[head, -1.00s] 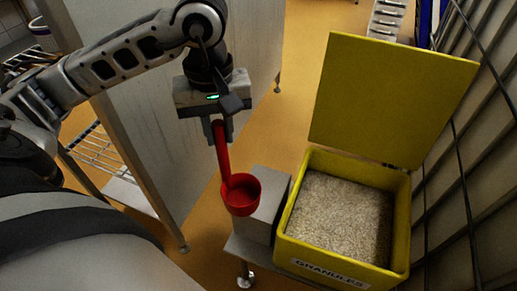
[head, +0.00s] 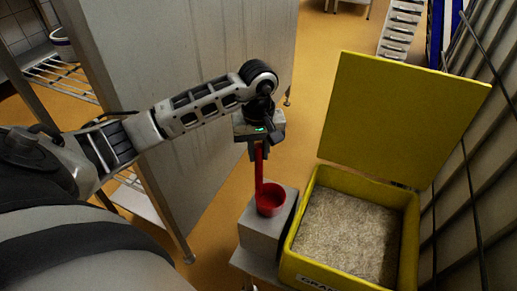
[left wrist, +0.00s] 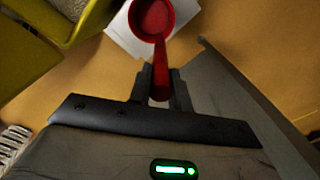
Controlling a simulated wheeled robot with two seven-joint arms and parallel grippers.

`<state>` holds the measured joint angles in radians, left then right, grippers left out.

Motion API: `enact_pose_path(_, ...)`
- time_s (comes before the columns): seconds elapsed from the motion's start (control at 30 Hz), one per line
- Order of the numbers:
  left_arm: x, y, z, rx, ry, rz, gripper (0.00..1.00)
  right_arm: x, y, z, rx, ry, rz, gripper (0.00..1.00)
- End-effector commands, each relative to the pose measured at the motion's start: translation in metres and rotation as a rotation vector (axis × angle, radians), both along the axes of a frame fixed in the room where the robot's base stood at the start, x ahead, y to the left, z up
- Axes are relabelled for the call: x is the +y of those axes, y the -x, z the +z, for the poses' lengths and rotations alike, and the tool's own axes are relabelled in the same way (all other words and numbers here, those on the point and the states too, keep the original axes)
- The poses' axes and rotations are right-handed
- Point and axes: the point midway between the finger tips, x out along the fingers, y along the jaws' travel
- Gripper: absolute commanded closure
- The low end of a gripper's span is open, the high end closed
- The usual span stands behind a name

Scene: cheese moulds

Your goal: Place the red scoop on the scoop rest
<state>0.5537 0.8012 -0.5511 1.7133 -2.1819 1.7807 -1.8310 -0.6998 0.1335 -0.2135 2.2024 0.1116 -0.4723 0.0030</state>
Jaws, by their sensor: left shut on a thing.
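The red scoop (head: 270,200) hangs from my left gripper (head: 258,152), which is shut on the upper end of its handle. Its round bowl is at the lower end, over or on the top of a grey block (head: 262,240), likely the scoop rest; I cannot tell whether they touch. In the left wrist view the scoop (left wrist: 152,20) extends away from my left gripper (left wrist: 160,84), with its bowl in front of the pale block top (left wrist: 124,38). My right gripper is not in view.
An open yellow bin (head: 407,240) of pale granules stands right of the block, its lid (head: 400,120) raised. A grey panel (head: 180,90) stands behind my left arm. A wire rack (head: 455,200) lines the right side. Orange floor lies between.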

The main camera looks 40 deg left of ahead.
Motion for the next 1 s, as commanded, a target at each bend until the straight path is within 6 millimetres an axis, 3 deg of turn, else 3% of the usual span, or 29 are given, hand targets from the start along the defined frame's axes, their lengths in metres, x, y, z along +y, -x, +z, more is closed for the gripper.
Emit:
enact_pose_path(0.37,0.001,-0.001,-0.005,-0.002,-0.001,0.001,1.0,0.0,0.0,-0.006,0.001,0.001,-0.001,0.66)
enact_pose_path(0.4,0.0,0.0,-0.003,-0.002,-0.001,0.001,0.69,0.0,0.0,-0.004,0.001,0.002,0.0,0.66)
enact_pose_path(0.43,0.0,0.0,-0.003,-0.002,-0.001,0.001,0.61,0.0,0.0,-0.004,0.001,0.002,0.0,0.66)
enact_pose_path(0.47,0.0,0.0,-0.003,-0.002,-0.001,0.001,0.59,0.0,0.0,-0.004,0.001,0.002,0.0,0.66)
enact_pose_path(0.77,0.0,0.0,-0.001,-0.001,0.0,0.001,0.59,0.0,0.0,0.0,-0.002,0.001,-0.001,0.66)
enact_pose_path(0.87,0.001,-0.001,0.007,-0.006,0.0,0.001,0.59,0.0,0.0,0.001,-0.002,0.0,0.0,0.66)
enact_pose_path(1.0,0.001,-0.002,0.033,-0.009,-0.002,0.001,0.59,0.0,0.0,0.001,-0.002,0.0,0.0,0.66)
